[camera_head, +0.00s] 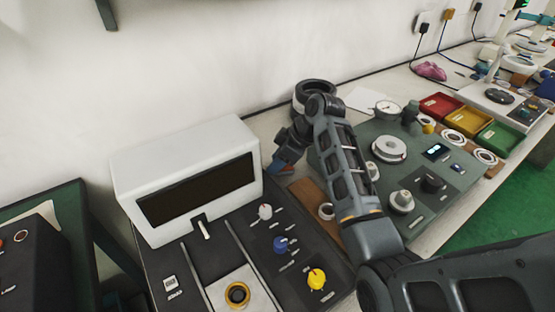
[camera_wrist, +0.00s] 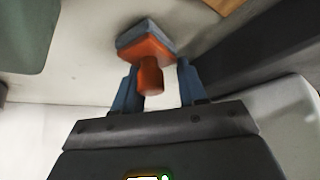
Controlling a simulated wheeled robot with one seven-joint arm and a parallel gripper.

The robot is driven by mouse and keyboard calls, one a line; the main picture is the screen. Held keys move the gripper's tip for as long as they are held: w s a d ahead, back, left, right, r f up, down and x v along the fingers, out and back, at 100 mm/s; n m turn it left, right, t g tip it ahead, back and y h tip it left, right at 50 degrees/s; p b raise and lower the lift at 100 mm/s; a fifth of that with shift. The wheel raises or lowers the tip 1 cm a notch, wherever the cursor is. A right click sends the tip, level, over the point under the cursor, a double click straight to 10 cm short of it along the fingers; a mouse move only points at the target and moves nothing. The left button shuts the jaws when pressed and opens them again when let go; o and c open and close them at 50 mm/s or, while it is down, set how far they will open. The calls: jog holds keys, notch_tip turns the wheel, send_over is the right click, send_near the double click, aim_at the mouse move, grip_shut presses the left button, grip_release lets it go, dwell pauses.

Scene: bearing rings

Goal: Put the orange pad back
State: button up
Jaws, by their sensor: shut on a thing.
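The orange pad (camera_wrist: 148,50) shows in the wrist view, with an orange knob and block and a grey-blue layer at its far end. My gripper (camera_wrist: 157,82) has its blue fingers on either side of the knob and is shut on it. In the head view my gripper (camera_head: 281,160) is just right of the white box-shaped machine, over the bench. A little of the pad (camera_head: 286,170) shows below the fingers. I cannot tell whether the pad touches the bench.
The white machine (camera_head: 185,172) with its dark knob panel (camera_head: 255,262) stands close left of my gripper. A dark ring-shaped object (camera_head: 314,92) is behind my arm. A green-grey panel with dials (camera_head: 435,190) and red, yellow and green trays (camera_head: 470,120) lie to the right.

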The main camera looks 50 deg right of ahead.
jog(key=o, duration=0.8)
jog(key=shift+f, duration=0.1)
jog(key=v, duration=1.2)
